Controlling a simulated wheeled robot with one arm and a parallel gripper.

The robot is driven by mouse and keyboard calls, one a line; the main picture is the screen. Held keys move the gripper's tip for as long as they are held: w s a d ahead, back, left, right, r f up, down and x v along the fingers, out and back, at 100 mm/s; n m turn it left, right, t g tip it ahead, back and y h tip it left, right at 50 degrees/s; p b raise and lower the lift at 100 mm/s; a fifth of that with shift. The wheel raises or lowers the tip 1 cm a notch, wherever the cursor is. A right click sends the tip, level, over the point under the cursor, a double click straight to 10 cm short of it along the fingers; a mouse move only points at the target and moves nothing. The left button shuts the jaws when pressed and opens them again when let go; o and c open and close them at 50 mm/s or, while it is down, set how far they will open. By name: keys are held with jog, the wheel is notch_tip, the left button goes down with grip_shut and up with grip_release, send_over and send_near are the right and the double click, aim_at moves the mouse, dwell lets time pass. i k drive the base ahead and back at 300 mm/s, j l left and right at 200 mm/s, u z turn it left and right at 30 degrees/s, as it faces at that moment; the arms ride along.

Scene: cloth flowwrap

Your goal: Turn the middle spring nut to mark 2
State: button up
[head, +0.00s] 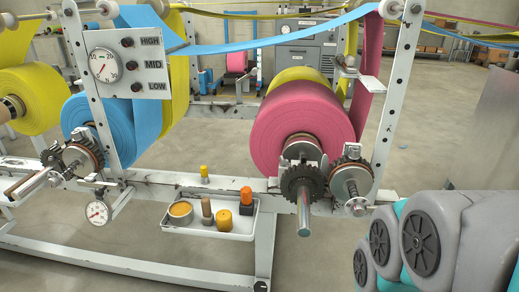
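A toothed brake assembly with a spring and nut (357,207) sits on the frame beside the pink roll (290,125). A similar assembly with a spring and nut (69,173) sits at the left beside the blue roll (105,125). I cannot tell which of these is the middle spring nut, and no mark numbers are legible on either. My gripper is not in view. Only grey and teal links of my arm show at the lower right.
A white panel (150,85) with a dial and HIGH, MID and LOW knobs stands at upper left. A small gauge (97,212) hangs below. A tray (240,232) of small items hangs on the white rail. A metal shaft (304,215) juts forward. Blue web crosses overhead.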

aim_at(54, 182)
jog(key=u, duration=1.85)
